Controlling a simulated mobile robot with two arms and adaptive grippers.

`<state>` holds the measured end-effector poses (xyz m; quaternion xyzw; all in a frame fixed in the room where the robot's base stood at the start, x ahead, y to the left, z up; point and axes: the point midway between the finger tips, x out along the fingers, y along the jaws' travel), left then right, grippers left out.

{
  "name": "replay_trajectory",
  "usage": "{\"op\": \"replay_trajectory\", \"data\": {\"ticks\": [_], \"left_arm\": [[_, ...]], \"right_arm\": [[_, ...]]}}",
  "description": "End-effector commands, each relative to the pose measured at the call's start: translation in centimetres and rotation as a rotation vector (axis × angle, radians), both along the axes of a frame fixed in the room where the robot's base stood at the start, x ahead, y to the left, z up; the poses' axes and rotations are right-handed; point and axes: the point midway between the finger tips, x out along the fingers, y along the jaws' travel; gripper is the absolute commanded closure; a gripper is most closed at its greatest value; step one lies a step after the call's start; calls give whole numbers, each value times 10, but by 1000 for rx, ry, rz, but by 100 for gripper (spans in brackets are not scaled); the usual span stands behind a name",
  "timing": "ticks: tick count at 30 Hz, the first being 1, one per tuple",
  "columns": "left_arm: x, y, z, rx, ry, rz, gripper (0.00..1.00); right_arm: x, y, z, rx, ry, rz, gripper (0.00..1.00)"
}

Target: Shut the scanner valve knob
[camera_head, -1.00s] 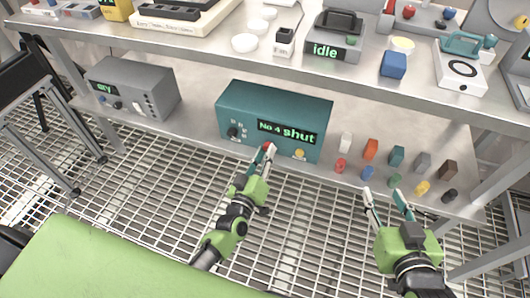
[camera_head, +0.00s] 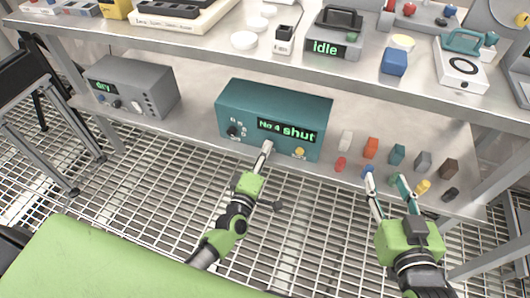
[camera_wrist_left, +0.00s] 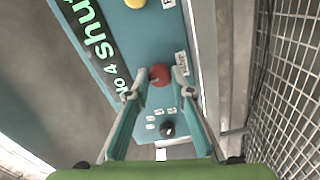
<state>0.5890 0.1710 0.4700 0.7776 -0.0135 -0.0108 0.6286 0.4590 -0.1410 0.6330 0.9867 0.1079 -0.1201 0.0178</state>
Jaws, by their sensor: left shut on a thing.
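The teal scanner box (camera_head: 235,100) stands on the lower shelf, its display (camera_head: 287,132) reading "No 4 shut" in green. My left gripper (camera_head: 267,146) is at the lower front of the box. In the left wrist view the red knob (camera_wrist_left: 160,75) on the teal panel sits between its two fingertips, which are shut on it. In the head view the fingers hide this knob. My right gripper (camera_head: 386,177) is open and empty, its fingers spread in front of the small coloured blocks.
A black knob (camera_head: 233,131) and a yellow knob (camera_head: 299,152) flank the left gripper on the panel. A grey box (camera_head: 135,88) stands left on the shelf. Several small coloured pieces, including an orange block (camera_head: 371,148), stand to the right. The upper shelf (camera_head: 190,48) overhangs from behind.

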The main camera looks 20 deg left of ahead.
Motion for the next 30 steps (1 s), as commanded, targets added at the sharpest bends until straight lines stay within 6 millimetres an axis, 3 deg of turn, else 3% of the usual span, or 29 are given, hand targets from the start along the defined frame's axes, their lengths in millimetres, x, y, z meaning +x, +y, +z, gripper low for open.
{"op": "replay_trajectory", "data": {"ticks": [17,18,19,30], "left_arm": [[0,1,-1,-32,2,1,100],[0,1,-1,-32,2,1,71],[0,1,-1,-32,2,1,63],[-2,0,0,-30,2,0,62]], "right_arm": [[1,1,3,5,-13,2,60],[1,1,3,5,-13,2,60],[1,1,3,5,-13,2,60],[1,2,3,5,-15,4,60]]}}
